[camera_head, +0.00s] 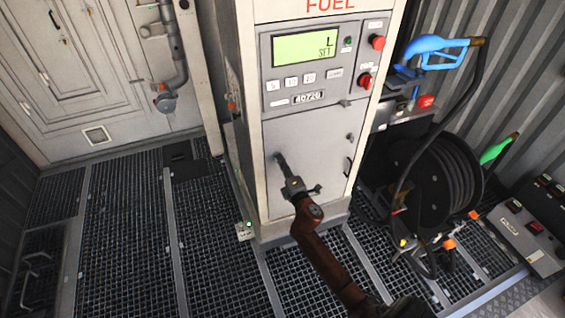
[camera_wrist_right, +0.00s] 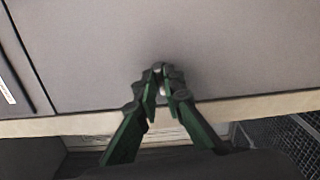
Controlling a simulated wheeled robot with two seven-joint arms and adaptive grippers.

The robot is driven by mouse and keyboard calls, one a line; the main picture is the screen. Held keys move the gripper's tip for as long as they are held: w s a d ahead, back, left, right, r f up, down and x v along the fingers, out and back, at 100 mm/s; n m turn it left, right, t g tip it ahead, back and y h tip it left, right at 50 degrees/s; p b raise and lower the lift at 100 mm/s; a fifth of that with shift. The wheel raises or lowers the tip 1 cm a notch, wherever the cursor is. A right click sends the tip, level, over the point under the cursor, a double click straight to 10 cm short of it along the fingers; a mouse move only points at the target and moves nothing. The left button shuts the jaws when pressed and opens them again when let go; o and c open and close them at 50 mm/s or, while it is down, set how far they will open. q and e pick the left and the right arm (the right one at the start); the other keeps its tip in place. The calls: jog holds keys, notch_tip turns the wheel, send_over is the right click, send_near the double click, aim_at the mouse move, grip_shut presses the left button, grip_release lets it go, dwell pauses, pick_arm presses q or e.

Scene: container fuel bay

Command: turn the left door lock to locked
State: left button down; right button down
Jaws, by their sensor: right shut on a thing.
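The grey lower door (camera_head: 318,138) of the fuel dispenser is closed, flush with the cabinet. My right gripper (camera_head: 282,164) reaches up to the door's left side. In the right wrist view my right gripper (camera_wrist_right: 160,84) has its green-sided fingers converging on the left door lock (camera_wrist_right: 162,91), a small metallic piece at the grey panel. The fingers hide most of the lock, so its turn angle cannot be read. My left gripper is in neither view.
The dispenser's control panel (camera_head: 318,62) with a green display is above the door. A black hose reel (camera_head: 440,185) and a blue nozzle (camera_head: 440,46) are on the right. Open grating floor (camera_head: 120,230) lies to the left.

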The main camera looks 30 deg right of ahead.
jog(key=shift+a+r+m, duration=0.1)
jog(key=shift+m, duration=0.6)
jog(key=shift+w, duration=0.1)
jog(key=c, duration=2.2)
grip_release()
jog(key=shift+o, duration=0.8)
jog(key=v, duration=1.2)
